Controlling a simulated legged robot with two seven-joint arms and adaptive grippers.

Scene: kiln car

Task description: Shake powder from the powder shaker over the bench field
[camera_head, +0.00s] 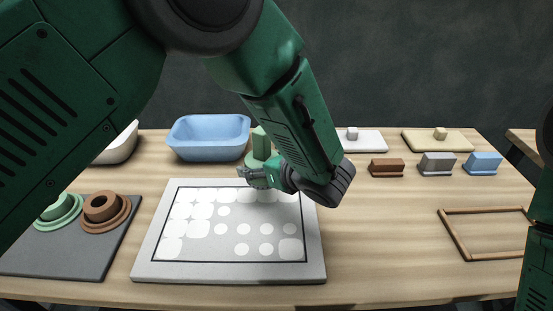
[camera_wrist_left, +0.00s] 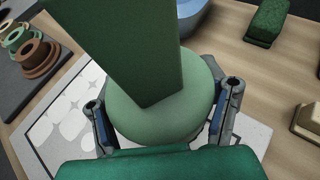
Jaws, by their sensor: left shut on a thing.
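My left gripper (camera_head: 258,175) is shut on the powder shaker (camera_head: 261,148), a pale green rounded body with a darker green upright block. It is held above the back right part of the bench field (camera_head: 212,254), a grey slab with a dark outlined rectangle. White patches mark the field, larger and merging at the left, smaller separate dots in the middle and right. In the left wrist view the shaker (camera_wrist_left: 165,115) sits between both fingers and hides part of the field (camera_wrist_left: 70,125). The shaker's underside is hidden. My right gripper is out of view.
A blue basin (camera_head: 208,138) and a white bowl (camera_head: 120,145) stand behind. A dark board (camera_head: 50,255) with green and brown ring-shaped pieces lies left. Brown, grey and blue blocks (camera_head: 438,164) stand at back right. A wooden frame (camera_head: 465,211) lies right. Bench between field and frame is clear.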

